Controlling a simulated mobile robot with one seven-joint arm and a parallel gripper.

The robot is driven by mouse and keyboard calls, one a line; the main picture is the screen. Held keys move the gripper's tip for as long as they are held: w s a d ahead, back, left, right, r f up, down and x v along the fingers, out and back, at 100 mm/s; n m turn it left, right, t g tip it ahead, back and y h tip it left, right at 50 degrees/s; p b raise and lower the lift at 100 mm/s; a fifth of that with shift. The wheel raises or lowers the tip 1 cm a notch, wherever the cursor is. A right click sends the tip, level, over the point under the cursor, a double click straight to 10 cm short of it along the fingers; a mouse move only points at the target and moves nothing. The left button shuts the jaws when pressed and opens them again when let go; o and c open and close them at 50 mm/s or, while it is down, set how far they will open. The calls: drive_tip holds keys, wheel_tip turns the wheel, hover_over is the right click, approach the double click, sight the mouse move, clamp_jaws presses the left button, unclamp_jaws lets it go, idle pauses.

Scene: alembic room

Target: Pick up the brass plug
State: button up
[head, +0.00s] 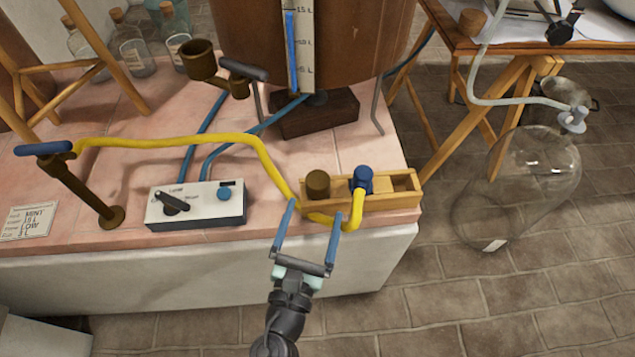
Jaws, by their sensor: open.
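A short brass-coloured cylinder (318,184), which looks like the brass plug, stands upright in the left part of a wooden rack (403,199) near the counter's front right edge. My gripper (314,209) is open, with its two blue fingers pointing toward the rack from the front. The fingertips appear just in front of and below the brass plug in the picture, one to each side of it. Nothing is between the fingers except the view of the rack front and the yellow hose. I cannot tell how high the fingers are above the rack.
A blue plug (362,179) on a yellow hose (222,139) sits in the rack right of the brass one; the hose loops close to my fingers. A white control box (197,206) is at left. A large glass vessel (520,185) stands on the floor at right.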

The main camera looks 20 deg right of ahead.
sight(317, 196)
drive_tip(key=w+d+n, duration=0.1)
drive_tip(key=w+d+f, duration=0.1)
drive_tip(key=w, duration=0.1)
drive_tip(key=w+d+n+b, duration=0.1)
drive_tip(key=w, duration=0.1)
drive_tip(key=shift+f+n+y, duration=0.3)
drive_tip(key=shift+f+y, duration=0.05)
drive_tip(key=shift+y, duration=0.05)
drive_tip(key=shift+r+b+x, duration=0.2)
drive_tip(key=shift+b+x, duration=0.05)
drive_tip(key=shift+x, duration=1.2)
drive_tip(key=shift+r+b+x, duration=0.15)
drive_tip(key=shift+b+x, duration=0.05)
drive_tip(key=shift+x, duration=1.2)
drive_tip(key=shift+w+a, duration=0.15)
drive_tip(key=shift+a, duration=0.05)
clamp_jaws()
